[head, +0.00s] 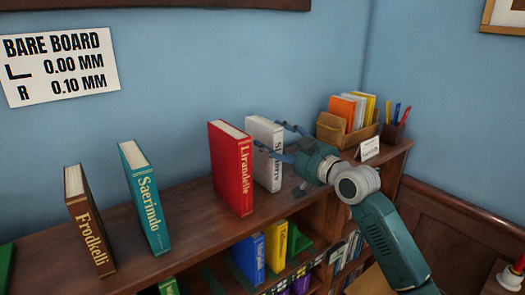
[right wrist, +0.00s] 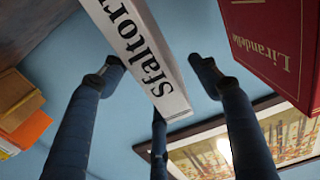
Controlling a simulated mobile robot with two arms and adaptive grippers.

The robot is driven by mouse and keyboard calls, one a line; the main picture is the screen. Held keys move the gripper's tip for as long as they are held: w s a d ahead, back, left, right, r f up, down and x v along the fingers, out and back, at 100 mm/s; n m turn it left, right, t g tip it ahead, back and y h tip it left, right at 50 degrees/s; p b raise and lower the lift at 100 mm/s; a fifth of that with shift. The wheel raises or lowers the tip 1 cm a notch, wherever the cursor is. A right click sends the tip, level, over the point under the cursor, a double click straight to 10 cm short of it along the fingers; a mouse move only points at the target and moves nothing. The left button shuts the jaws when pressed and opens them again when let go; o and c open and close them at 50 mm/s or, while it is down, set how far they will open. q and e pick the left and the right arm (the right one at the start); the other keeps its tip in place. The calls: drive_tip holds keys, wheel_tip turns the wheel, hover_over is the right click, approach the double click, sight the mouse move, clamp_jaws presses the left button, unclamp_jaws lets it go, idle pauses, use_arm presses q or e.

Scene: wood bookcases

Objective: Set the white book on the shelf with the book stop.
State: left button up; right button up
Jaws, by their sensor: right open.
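The white book (head: 263,160) stands upright on top of the wood bookcase (head: 190,235), just right of the red book (head: 231,168). It also shows in the right wrist view (right wrist: 148,50), with its lettered spine. My right gripper (head: 270,136) is open at the white book's upper part, with fingers on either side; in the wrist view they look apart from it. On the lower shelf, a green angled piece (head: 298,241) beside a yellow book (head: 276,246) looks like a book stop. My left gripper is not in view.
Teal (head: 146,200) and brown (head: 88,222) books stand upright to the left on the top. A box of folders (head: 345,128), a pen cup (head: 392,130) and a small card (head: 368,148) are at the right. A blue book (head: 248,259) stands on the lower shelf.

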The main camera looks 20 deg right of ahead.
drive_tip(key=p+x, duration=0.1)
drive_tip(key=x, duration=0.1)
drive_tip(key=p+x, duration=0.1)
drive_tip(key=x, duration=0.1)
drive_tip(key=shift+w+d+f, duration=0.15)
drive_tip(key=shift+w+f, duration=0.05)
drive_tip(key=shift+w, duration=0.3)
drive_tip(key=shift+f, duration=0.15)
drive_tip(key=shift+c, duration=1)
drive_tip(key=c, duration=0.8)
clamp_jaws()
drive_tip(key=shift+r, duration=0.25)
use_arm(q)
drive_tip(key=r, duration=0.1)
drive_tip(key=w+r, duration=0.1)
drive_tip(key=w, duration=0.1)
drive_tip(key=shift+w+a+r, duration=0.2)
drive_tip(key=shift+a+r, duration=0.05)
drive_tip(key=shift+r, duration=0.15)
